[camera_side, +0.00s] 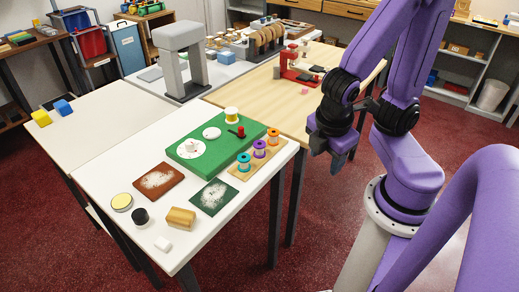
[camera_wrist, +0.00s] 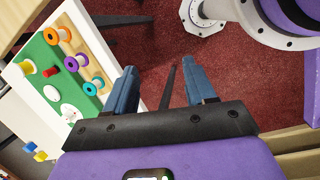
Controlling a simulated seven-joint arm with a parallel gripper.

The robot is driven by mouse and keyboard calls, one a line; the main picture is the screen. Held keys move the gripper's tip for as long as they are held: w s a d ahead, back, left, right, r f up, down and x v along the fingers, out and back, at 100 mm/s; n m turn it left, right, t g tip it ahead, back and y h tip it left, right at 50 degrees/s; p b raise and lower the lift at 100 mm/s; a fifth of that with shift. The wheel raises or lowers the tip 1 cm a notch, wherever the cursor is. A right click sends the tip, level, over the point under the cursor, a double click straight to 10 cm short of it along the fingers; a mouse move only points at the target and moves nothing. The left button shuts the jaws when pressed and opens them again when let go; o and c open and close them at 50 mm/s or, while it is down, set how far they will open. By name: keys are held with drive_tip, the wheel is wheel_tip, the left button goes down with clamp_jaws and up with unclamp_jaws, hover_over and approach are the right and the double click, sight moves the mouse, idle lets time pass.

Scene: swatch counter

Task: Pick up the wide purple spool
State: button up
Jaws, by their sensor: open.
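The purple spool (camera_side: 259,150) stands upright in the middle of a row on a wooden strip (camera_side: 236,176), at the right edge of the white table. In the wrist view the purple spool (camera_wrist: 76,61) shows at the left, beyond my left finger. An orange spool (camera_side: 273,137) stands behind it and a teal spool (camera_side: 244,162) in front of it. My gripper (camera_side: 337,162) hangs in the air to the right of the table, apart from the spools.
Two framed swatches, a wooden block (camera_side: 181,218) and small jars lie toward the front. A wooden table (camera_side: 262,88) adjoins behind.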

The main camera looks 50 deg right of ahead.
drive_tip(key=w+d+f+n+t+h, duration=0.3)
drive_tip(key=w+f+n+t+h, duration=0.1)
drive_tip(key=w+n+h, duration=0.15)
drive_tip(key=n+t+y, duration=0.2)
drive_tip(key=n+t, duration=0.5)
drive_tip(key=n, duration=0.4)
approach(262, 149)
drive_tip(key=shift+m, duration=0.25)
drive_tip(key=x, duration=0.7)
drive_tip(key=shift+s+a+f, duration=0.1)
drive_tip(key=shift+s+f, duration=0.05)
drive_tip(key=shift+f, duration=0.2)
drive_tip(key=shift+r+x, duration=0.15)
drive_tip(key=shift+x, duration=1.15)
drive_tip(key=shift+r+x, duration=0.15)
drive_tip(key=shift+x, duration=1.2)
drive_tip(key=c, duration=0.7)
